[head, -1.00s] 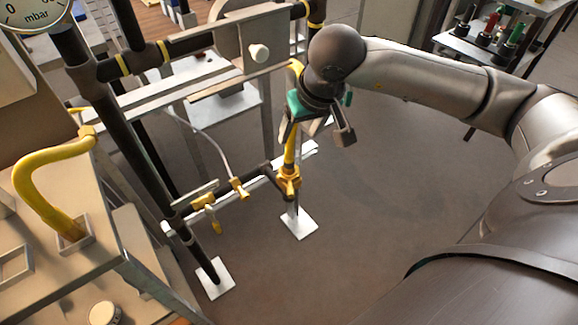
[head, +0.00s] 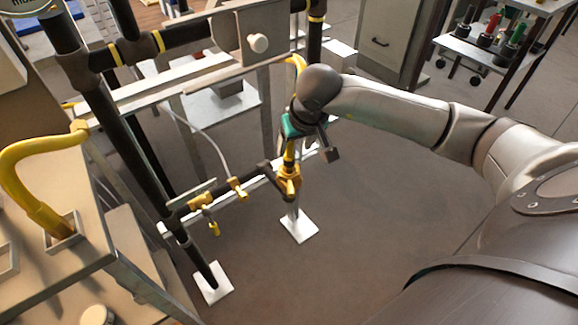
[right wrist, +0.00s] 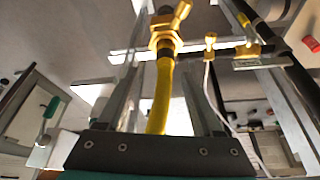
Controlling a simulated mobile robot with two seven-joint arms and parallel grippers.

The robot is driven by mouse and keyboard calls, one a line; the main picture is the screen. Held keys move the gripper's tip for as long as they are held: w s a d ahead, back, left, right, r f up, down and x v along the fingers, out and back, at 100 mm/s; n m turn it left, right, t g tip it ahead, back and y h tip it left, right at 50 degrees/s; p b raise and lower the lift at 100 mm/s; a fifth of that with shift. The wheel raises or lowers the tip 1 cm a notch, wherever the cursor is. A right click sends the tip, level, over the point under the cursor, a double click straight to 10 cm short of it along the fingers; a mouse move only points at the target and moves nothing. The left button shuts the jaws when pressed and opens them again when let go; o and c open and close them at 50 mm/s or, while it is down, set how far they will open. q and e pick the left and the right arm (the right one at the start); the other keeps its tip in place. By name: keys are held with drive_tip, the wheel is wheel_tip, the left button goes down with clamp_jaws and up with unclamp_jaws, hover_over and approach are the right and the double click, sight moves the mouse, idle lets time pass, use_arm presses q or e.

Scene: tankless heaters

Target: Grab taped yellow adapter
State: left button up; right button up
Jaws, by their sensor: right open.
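The yellow adapter (head: 289,182) is a brass-yellow fitting at the lower right corner of the dark pipe frame, above a white foot plate. A yellow hose (right wrist: 162,95) runs from it toward my wrist in the right wrist view, where the fitting (right wrist: 166,38) shows at top centre. I cannot make out the tape clearly. My right gripper (head: 305,144) is open just above the fitting, with its fingers on either side of the yellow hose. Whether a finger touches the hose I cannot tell. My left gripper is not in view.
Dark vertical pipes (head: 130,150) and a pale rail (head: 190,75) stand left of my arm. Brass valves (head: 208,200) and a thin grey hose sit beside the fitting. A bent yellow hose (head: 22,190) is at far left. The floor (head: 370,215) to the right is clear.

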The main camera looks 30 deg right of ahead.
sight(289, 155)
drive_tip(key=f, duration=0.1)
drive_tip(key=f+b, duration=0.1)
drive_tip(key=w+f, duration=0.1)
drive_tip(key=shift+w+a, duration=0.1)
drive_tip(key=shift+a, duration=0.2)
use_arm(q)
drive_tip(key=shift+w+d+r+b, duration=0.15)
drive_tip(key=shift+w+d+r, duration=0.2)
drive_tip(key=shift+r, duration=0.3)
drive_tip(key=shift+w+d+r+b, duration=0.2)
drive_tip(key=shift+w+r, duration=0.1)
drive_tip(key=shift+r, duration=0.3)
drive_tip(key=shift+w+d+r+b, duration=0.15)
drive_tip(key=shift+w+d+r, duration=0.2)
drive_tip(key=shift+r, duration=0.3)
use_arm(e)
drive_tip(key=shift+x, duration=0.95)
drive_tip(key=shift+c, duration=0.2)
clamp_jaws()
